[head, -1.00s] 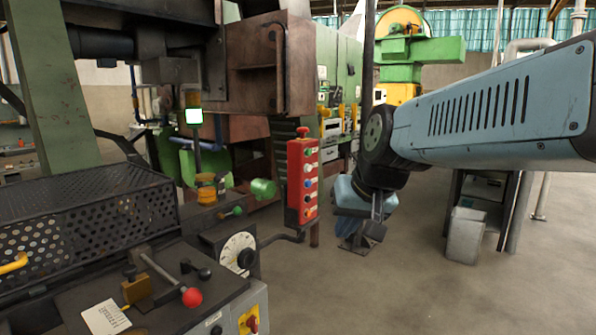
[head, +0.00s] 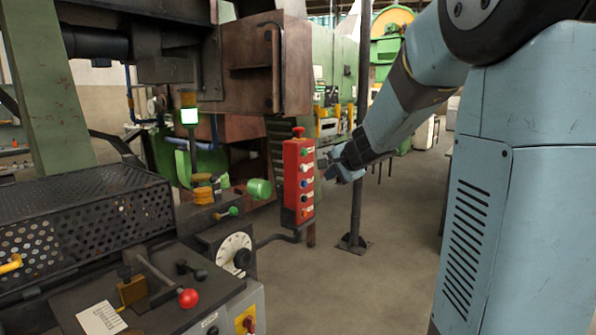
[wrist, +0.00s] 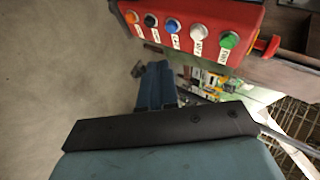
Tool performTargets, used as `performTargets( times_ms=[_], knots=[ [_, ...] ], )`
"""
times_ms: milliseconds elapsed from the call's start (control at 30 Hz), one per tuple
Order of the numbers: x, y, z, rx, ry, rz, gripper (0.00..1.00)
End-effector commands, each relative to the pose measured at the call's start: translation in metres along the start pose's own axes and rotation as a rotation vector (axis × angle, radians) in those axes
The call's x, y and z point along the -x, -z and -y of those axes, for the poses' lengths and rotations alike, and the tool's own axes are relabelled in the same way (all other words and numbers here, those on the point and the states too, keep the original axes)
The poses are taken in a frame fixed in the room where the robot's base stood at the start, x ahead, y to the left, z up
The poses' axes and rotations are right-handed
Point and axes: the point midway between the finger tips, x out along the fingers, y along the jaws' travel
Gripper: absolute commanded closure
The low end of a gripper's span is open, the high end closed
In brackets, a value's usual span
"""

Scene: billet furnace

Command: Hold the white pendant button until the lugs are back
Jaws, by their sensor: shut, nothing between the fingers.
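The red pendant (head: 291,180) hangs upright at the middle of the head view, with a column of buttons and a red knob on top. The white button (head: 304,168) is second from the top, below the green one. In the wrist view the white button (wrist: 199,32) sits between the green and blue buttons, uncovered. My gripper (head: 330,166) is shut and empty, just right of the pendant's button face at about the white button's height. A small gap seems to separate them. I cannot make out the lugs.
A control desk with a red ball lever (head: 188,298) and a white dial (head: 235,252) stands at lower left. A dark post (head: 357,190) rises behind my gripper.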

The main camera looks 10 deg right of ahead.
Motion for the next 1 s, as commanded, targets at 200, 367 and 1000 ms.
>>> performTargets(
  times_ms=[200,367,1000],
  knots=[
    [-0.024,0.039,-0.008,-0.149,0.010,-0.064,1.00],
    [-0.030,0.048,-0.011,-0.187,0.011,-0.081,1.00],
    [-0.043,0.042,0.001,-0.188,0.012,-0.081,1.00]
  ],
)
